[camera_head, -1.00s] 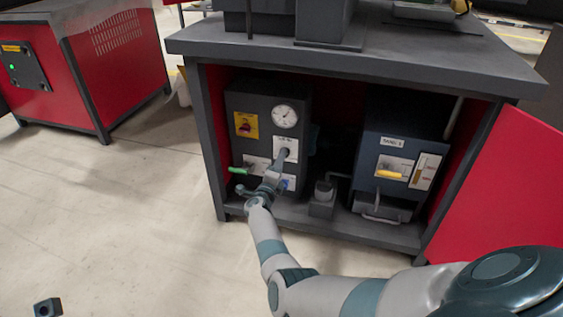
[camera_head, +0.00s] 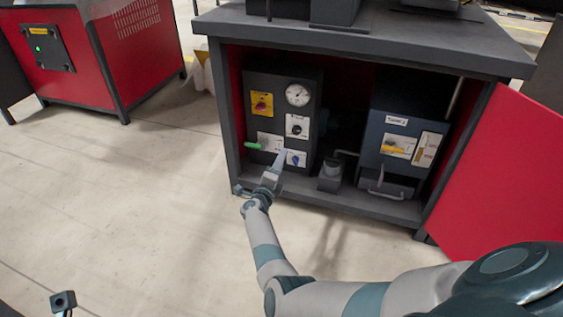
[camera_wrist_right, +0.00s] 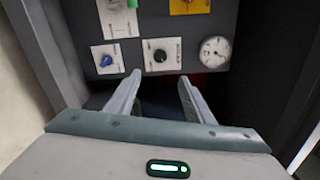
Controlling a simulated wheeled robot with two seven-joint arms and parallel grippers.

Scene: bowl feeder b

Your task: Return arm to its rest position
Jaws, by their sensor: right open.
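My right arm reaches up from the bottom right of the head view. Its gripper (camera_head: 277,168) is in front of the dark control box (camera_head: 283,88) in the open cabinet. In the right wrist view the gripper (camera_wrist_right: 160,92) is open, with two spread fingers and nothing between them. The box's panel is beyond the fingertips, with a black knob (camera_wrist_right: 160,55), a blue knob (camera_wrist_right: 106,61) and a round gauge (camera_wrist_right: 214,52). A small dark part at the bottom left of the head view may belong to my left arm; I cannot see the left gripper's fingers.
The cabinet's red door (camera_head: 497,175) stands open at the right. A dark blue box (camera_head: 403,140) with a yellow handle sits in the cabinet's right half. A red machine (camera_head: 95,50) stands at the back left. The floor (camera_head: 130,210) left of my arm is clear.

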